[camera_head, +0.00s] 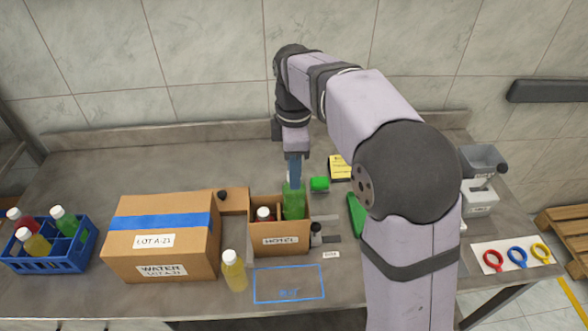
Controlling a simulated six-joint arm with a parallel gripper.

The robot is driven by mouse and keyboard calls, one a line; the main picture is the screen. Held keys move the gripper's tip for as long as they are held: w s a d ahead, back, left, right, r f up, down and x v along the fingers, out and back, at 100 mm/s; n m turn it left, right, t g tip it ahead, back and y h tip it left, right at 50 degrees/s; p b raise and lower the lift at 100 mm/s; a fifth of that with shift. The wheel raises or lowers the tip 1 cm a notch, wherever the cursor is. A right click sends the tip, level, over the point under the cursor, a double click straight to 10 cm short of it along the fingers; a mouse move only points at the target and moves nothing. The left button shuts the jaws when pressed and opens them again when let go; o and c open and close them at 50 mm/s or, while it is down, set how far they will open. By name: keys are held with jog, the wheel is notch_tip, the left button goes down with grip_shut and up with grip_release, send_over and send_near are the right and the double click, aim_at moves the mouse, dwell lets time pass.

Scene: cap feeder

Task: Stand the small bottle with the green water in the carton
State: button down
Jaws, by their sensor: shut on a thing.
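The small bottle with green water (294,204) is upright in the right part of the open carton (280,249), which is labelled HOTEL. Its lower part is hidden behind the carton's front wall, so I cannot tell whether it touches the carton floor. My gripper (294,179) points down from above and is shut on the top of this bottle. A second bottle (265,213), with a white cap and dark red contents, stands in the left part of the carton.
A large box (160,257) stands left of the carton, with a blue bottle crate (50,262) further left. A yellow bottle (234,272) stands in front, beside a blue outline (289,284). Coloured rings (517,257) lie far right.

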aim_at(294, 192)
jog(key=shift+f+b, duration=1.95)
jog(key=shift+f, duration=1.6)
jog(key=shift+f+b, duration=0.9)
jog(key=shift+f, duration=0.45)
jog(key=c, duration=1.4)
grip_release()
jog(key=c, duration=0.3)
jog(key=shift+c, duration=0.2)
jog(key=shift+r, duration=0.1)
